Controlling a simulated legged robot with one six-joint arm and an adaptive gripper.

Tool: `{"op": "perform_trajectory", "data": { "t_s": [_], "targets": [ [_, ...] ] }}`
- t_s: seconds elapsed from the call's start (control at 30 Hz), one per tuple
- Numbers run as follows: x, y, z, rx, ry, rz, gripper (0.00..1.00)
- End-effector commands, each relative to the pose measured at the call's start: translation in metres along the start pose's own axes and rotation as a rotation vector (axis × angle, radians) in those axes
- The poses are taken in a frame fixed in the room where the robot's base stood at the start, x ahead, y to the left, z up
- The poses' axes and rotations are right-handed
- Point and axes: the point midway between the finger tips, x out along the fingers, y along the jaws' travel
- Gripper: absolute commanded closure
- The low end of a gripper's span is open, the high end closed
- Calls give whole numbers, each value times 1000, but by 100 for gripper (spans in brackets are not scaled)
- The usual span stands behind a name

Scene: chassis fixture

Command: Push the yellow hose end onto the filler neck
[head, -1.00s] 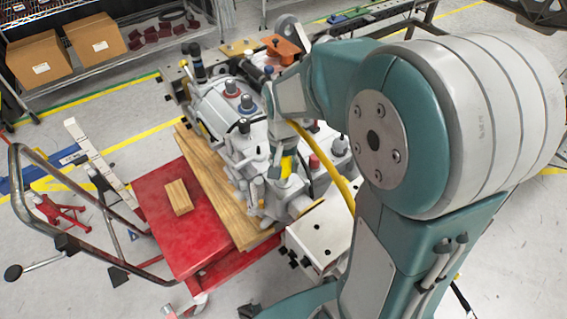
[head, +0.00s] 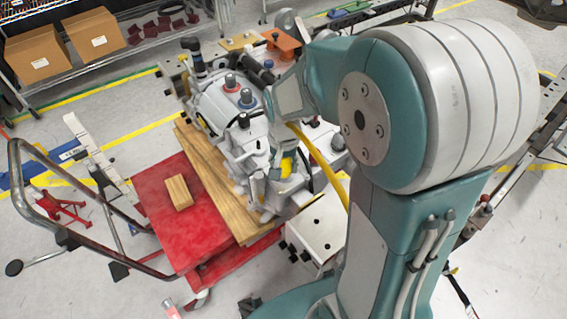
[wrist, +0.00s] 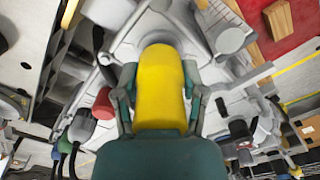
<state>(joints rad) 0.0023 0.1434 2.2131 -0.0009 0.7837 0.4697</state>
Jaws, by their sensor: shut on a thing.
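The yellow hose end (wrist: 161,90) fills the middle of the wrist view, between my gripper's two fingers. My gripper (head: 285,168) is shut on it, low over the near side of the grey engine-like assembly (head: 222,115). In the head view only a small patch of yellow shows at the fingers, and the yellow hose (head: 324,158) runs off to the right behind my arm. A pale rounded grey part lies just beyond the hose end in the wrist view. I cannot tell whether it is the filler neck or whether the two touch.
The assembly rests on wooden boards (head: 205,175) on a red cart (head: 160,200) with a metal handle. A loose wood block (head: 178,192) lies on the cart. A white box (head: 318,232) stands close to the near right. Shelves with cardboard boxes (head: 38,52) stand at the back left.

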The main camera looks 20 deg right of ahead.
Motion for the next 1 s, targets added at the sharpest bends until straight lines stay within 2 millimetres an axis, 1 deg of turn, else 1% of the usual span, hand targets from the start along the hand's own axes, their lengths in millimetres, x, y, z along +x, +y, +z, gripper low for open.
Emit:
{"op": "perform_trajectory", "data": {
  "t_s": [0.6, 0.63, 0.67, 0.7, 0.73, 1.0],
  "targets": [
    [10, 0, 0, 0, -1, 1, 100],
    [10, 0, 0, 0, -1, 0, 41],
    [10, 0, 0, 0, -1, 0, 28],
    [10, 0, 0, 0, -1, 0, 10],
    [10, 0, 0, 0, -1, 0, 5],
    [10, 0, 0, 0, 0, 0, 5]
  ]
}}
